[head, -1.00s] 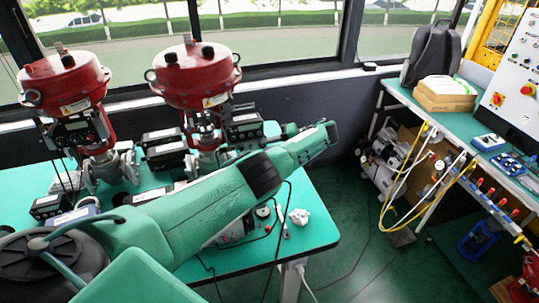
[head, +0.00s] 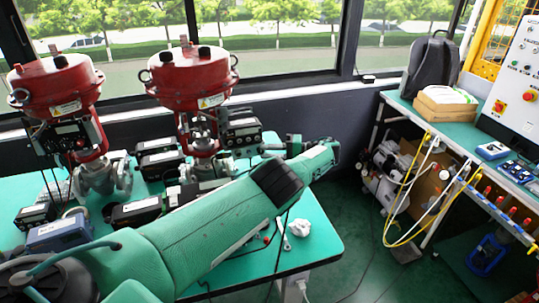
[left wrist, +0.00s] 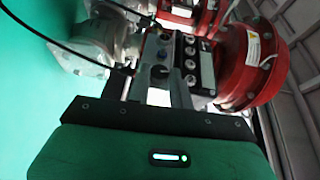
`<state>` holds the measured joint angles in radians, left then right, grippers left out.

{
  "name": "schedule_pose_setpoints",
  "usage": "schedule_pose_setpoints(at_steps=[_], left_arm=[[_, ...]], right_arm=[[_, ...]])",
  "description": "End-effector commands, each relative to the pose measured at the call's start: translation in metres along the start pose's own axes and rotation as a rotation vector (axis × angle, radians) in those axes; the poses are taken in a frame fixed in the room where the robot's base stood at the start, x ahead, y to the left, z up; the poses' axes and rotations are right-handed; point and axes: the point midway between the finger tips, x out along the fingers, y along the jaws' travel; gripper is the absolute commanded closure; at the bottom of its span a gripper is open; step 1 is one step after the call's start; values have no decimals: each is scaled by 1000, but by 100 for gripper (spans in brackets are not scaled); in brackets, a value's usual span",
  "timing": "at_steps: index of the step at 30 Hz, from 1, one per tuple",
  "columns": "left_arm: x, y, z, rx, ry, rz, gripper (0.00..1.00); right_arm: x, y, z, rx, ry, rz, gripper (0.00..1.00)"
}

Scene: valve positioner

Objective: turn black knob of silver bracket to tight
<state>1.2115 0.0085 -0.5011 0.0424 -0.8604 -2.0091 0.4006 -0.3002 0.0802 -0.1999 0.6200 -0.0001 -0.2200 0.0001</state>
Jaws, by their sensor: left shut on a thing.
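The silver bracket (left wrist: 153,48) is on the valve positioner in the left wrist view, straight ahead of my left gripper (left wrist: 160,82). The black knob (left wrist: 160,72) sits at the bracket's near end, between the fingertips, and the jaws are shut on it. The knob's marking is too small to read. In the head view my left gripper (head: 272,148) points left at the positioner (head: 243,130) of the right-hand red valve (head: 190,75). The bracket and knob cannot be made out there. My right gripper is out of view.
A second red valve (head: 58,85) stands at the left on the green table (head: 312,250). My left arm crosses over the table. A workbench (head: 470,135) stands at the right, with open floor between.

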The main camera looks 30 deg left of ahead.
Motion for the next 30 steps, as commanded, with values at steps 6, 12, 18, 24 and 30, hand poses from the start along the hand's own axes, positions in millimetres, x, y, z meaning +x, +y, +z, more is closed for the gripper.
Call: schedule_pose_setpoints(at_steps=[6,12,18,24,30], left_arm=[[1,0,-1,1,1,-7,100],[1,-1,-1,1,1,-6,100],[0,0,0,1,1,-6,57],[0,0,0,2,0,-5,57],[6,-1,-3,1,0,-5,57]], right_arm=[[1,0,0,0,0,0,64],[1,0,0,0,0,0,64],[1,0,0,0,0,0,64],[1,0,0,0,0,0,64],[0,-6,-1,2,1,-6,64]])
